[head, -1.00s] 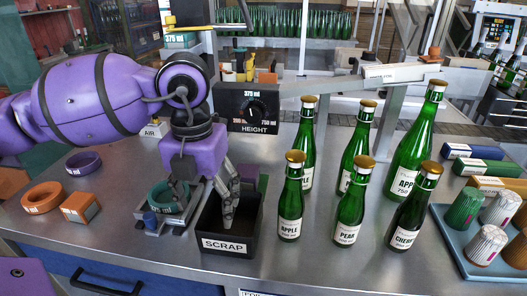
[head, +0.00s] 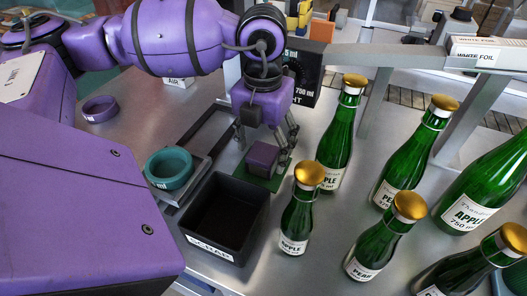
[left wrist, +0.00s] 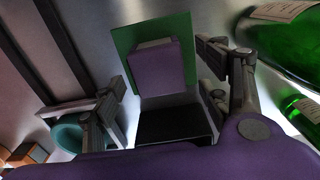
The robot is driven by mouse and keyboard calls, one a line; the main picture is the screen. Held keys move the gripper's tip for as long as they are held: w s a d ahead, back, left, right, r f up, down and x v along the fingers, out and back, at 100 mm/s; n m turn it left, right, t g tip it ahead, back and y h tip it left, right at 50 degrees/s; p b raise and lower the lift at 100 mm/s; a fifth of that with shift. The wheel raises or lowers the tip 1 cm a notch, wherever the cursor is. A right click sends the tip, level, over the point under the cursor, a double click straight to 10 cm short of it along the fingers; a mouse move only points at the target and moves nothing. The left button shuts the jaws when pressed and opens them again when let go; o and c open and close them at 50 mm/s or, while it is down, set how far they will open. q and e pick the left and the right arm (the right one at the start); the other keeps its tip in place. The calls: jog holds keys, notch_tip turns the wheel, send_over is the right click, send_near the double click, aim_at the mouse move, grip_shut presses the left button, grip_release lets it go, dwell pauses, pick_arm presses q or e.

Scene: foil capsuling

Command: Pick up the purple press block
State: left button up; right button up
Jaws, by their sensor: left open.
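The purple press block (head: 262,157) sits on a green square pad (head: 254,178) on the metal bench, just behind the scrap bin. It also shows in the left wrist view (left wrist: 157,68), on the green pad (left wrist: 122,44). My left gripper (head: 267,141) is above and around the block in the head view. In the left wrist view, its open fingers (left wrist: 165,80) stand apart with the block between and beyond them. I cannot tell whether a finger touches it. My right gripper is not in view.
The black scrap bin (head: 228,257) stands in front of the pad. A teal ring (head: 169,168) sits on a fixture to the left. Several green bottles, including an apple bottle (head: 300,212), stand close on the right. A purple ring (head: 100,109) lies at the far left.

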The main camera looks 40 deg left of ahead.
aim_at(263, 152)
pick_arm(q)
notch_tip(263, 152, down, 3)
jog(key=shift+a+f, duration=0.1)
jog(key=shift+w, duration=0.1)
jog(key=c, duration=1.3)
jog(key=shift+r, duration=0.2)
